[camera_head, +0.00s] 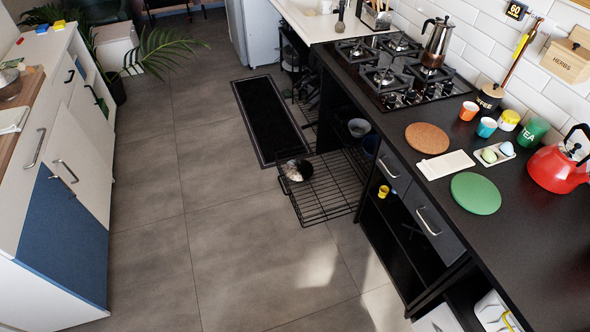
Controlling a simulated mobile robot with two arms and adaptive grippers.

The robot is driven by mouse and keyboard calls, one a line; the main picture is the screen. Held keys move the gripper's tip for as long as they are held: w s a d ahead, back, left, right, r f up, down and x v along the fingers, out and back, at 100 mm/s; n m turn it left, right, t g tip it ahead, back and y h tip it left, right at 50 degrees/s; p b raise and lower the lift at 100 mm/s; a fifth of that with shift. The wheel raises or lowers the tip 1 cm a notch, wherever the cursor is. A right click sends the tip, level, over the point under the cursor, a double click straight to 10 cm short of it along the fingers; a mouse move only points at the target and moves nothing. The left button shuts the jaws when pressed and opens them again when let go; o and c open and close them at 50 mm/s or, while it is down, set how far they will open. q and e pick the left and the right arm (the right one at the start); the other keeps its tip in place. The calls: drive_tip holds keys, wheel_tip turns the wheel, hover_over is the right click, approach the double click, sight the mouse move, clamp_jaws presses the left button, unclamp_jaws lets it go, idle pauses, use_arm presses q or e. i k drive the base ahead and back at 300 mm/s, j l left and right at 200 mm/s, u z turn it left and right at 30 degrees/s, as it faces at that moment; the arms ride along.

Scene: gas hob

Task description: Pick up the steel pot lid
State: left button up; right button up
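I cannot make out a steel pot lid for certain. A small round dark pan-like item (298,170) with a pale, shiny patch sits on the pulled-out low wire rack (322,208); I cannot tell whether the shiny part is a lid. A silvery rounded vessel (10,84) stands on the left counter, cut by the picture edge, and its top is unclear. A steel moka pot (437,42) stands on the gas hob (386,88). Neither of my grippers shows in the head view.
The wire rack juts from the right counter (540,240) over the floor near a black mat (270,118). The counter holds a cork mat (427,138), a green disc (475,193), cups and a red kettle (556,168). The grey floor (230,240) between the units is clear.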

sight(296, 170)
drive_tip(key=z, duration=2.6)
drive_tip(key=u, duration=2.6)
drive_tip(key=i+j, duration=0.2)
drive_tip(key=i, duration=0.3)
drive_tip(key=i+j, duration=0.25)
drive_tip(key=i, duration=0.3)
drive_tip(key=i+j, duration=0.2)
drive_tip(key=i, duration=0.3)
drive_tip(key=i+j, duration=0.25)
drive_tip(key=i, duration=0.3)
drive_tip(key=i+j, duration=0.2)
drive_tip(key=i, duration=0.3)
